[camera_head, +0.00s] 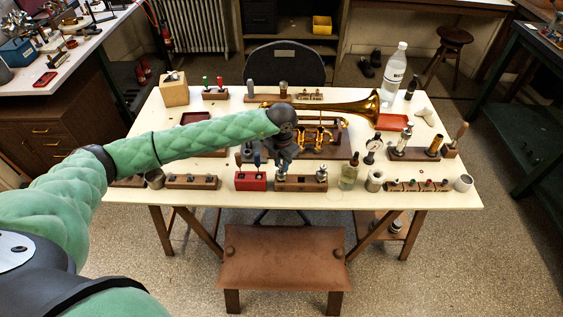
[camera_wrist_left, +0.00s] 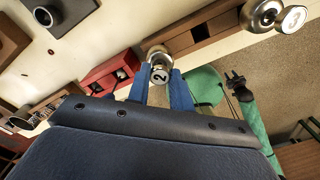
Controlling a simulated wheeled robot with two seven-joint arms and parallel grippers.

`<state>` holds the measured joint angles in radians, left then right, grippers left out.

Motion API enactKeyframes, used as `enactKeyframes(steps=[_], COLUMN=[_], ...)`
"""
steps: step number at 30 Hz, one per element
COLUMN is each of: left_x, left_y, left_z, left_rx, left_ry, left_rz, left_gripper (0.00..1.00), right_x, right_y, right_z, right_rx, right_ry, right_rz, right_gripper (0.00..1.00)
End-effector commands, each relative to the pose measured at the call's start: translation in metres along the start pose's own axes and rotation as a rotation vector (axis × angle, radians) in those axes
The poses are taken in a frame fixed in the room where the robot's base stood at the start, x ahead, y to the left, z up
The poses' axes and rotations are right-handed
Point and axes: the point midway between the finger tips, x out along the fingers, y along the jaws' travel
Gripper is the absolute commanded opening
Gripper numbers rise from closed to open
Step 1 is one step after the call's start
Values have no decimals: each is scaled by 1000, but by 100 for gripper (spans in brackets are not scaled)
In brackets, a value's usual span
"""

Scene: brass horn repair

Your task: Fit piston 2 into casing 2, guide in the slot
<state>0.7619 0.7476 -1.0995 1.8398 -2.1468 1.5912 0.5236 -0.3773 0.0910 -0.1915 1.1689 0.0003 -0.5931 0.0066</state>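Piston 2 (camera_wrist_left: 159,74) has a silvery cap marked "2". It stands at the near end of the wooden piston rack (camera_head: 300,184). My left gripper (camera_head: 283,160) is over the left part of this rack in the head view. In the left wrist view, its two blue fingers (camera_wrist_left: 160,88) lie on either side of the cap, very close to it; contact cannot be made out. The brass horn (camera_head: 335,110) lies behind the gripper on a wooden stand, its valve casings (camera_head: 318,138) partly hidden. My right gripper (camera_wrist_left: 236,84) shows small and dark in the left wrist view.
Piston 3 (camera_wrist_left: 293,18) stands at the other end of the rack. A red block (camera_head: 251,181) with tools is just left, and a glass bottle (camera_head: 348,177) is just right. A leather-topped stool (camera_head: 285,257) stands before the crowded table (camera_head: 130,152).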

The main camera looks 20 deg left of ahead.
Motion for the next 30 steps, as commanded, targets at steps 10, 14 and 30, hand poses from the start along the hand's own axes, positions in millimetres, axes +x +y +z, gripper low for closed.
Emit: enactKeyframes(steps=[10, 14, 30], left_x=[-3, -7, -26], left_y=[0, 0, 0], left_z=[0, 0, 0], left_rx=[0, 0, 0], left_ry=[-1, -1, 0], left_rz=[0, 0, 1], left_gripper=[0, 0, 0], right_x=[-1, -2, -7], right_y=[-2, -1, -1], right_z=[0, 0, -1], right_rx=[0, 0, 0], right_ry=[0, 0, 0], right_rz=[-2, -1, -1], right_gripper=[36, 36, 36])
